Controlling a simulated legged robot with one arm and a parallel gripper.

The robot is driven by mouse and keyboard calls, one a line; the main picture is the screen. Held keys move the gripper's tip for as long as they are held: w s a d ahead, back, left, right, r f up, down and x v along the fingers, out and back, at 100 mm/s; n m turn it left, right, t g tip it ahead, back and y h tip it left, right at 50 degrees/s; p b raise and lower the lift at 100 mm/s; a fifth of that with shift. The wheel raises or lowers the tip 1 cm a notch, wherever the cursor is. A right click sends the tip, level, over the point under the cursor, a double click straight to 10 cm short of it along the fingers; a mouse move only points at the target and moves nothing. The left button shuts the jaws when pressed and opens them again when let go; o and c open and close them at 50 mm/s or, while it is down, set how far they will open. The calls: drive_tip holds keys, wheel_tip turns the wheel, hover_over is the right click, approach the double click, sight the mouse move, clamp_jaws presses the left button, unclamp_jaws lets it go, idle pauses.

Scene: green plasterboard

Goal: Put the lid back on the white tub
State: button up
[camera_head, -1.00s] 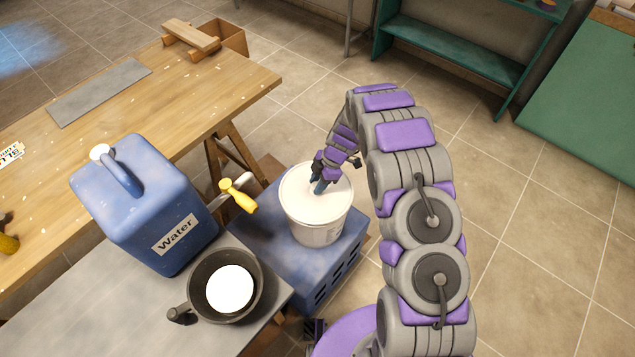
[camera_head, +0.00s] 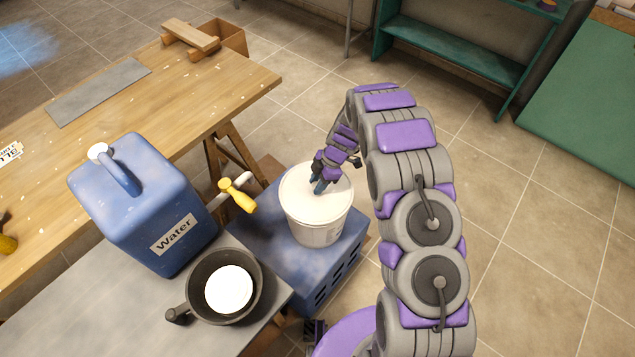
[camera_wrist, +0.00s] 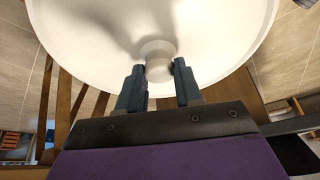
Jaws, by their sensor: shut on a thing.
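The white tub (camera_head: 315,228) stands upright on a blue crate. A white round lid (camera_head: 300,190) covers its top in the head view; whether its rim is fully seated all round I cannot tell. In the wrist view the pale underlit disc of the lid (camera_wrist: 95,35) fills the upper part, with a small round knob (camera_wrist: 158,62) at its middle. My gripper (camera_head: 319,186) reaches down onto the lid from behind. In the wrist view my gripper (camera_wrist: 158,80) has its two dark blue fingers on either side of the knob, shut on it.
The blue crate (camera_head: 345,262) bears the tub. Left of it are a blue water container (camera_head: 140,205) with a yellow tap (camera_head: 238,197) and a dark pan (camera_head: 256,272) with white content on a grey table (camera_head: 75,300). A wooden workbench (camera_head: 180,110) stands behind. Tiled floor is open to the right.

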drive_tip(key=o, duration=1.6)
drive_tip(key=shift+o, duration=0.2)
drive_tip(key=shift+r, duration=0.15)
drive_tip(key=shift+r+b, duration=0.3)
drive_tip(key=shift+r, duration=3.1)
clamp_jaws()
drive_tip(key=shift+f, duration=0.7)
